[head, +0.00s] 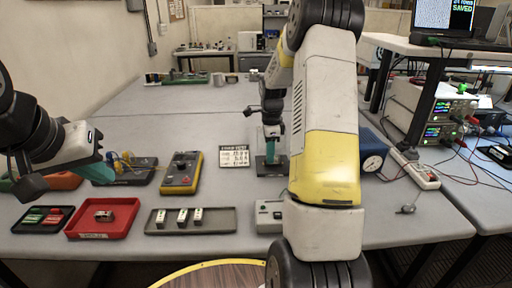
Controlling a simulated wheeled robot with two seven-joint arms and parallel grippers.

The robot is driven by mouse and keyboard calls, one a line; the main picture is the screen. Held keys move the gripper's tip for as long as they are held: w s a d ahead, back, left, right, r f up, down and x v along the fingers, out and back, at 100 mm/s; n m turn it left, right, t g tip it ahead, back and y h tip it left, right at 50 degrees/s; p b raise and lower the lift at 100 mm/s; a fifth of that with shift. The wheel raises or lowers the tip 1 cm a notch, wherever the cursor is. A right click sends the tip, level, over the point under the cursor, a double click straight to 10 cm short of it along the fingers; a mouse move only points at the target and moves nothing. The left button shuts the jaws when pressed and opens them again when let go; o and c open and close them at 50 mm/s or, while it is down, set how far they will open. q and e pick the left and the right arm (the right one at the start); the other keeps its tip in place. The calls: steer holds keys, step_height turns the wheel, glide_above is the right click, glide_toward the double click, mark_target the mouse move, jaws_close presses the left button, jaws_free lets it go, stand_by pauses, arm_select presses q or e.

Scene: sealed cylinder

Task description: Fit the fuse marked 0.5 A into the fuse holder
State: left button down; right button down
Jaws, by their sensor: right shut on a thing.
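My right gripper (271,140) reaches down past my arm over a small dark base (262,171) with a clear upright part, at the middle of the table. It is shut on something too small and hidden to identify. I cannot tell whether that thing touches the base. I cannot identify the fuse holder or the 0.5 A fuse for certain.
A red tray (128,221) with a small part and a black tray (60,228) stand front left. A yellow meter (181,175) and a printed card (234,156) lie behind. A blue box with a dial (373,161) is right of my arm. The table's far part is mostly clear.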

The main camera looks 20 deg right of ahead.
steer(key=shift+f, duration=0.2)
steer(key=c, duration=1.3)
jaws_free()
step_height(320, 180, up, 12)
steer(key=r, duration=0.1)
steer(key=s+a+r+n+t, duration=0.2)
steer(key=s+a+r+n, duration=0.2)
steer(key=s+r+n, duration=0.15)
steer(key=s+a+r+n+t, duration=0.1)
steer(key=s+a+n, duration=0.2)
steer(key=s+n, duration=0.2)
steer(key=s+a+r+n+t+y, duration=0.1)
steer(key=s+a+n, duration=0.3)
steer(key=s, duration=0.5)
steer(key=s+a+r+n+t+y, duration=0.1)
steer(key=s+a+n+t, duration=0.1)
steer(key=s+n, duration=0.5)
steer(key=shift+a, duration=0.75)
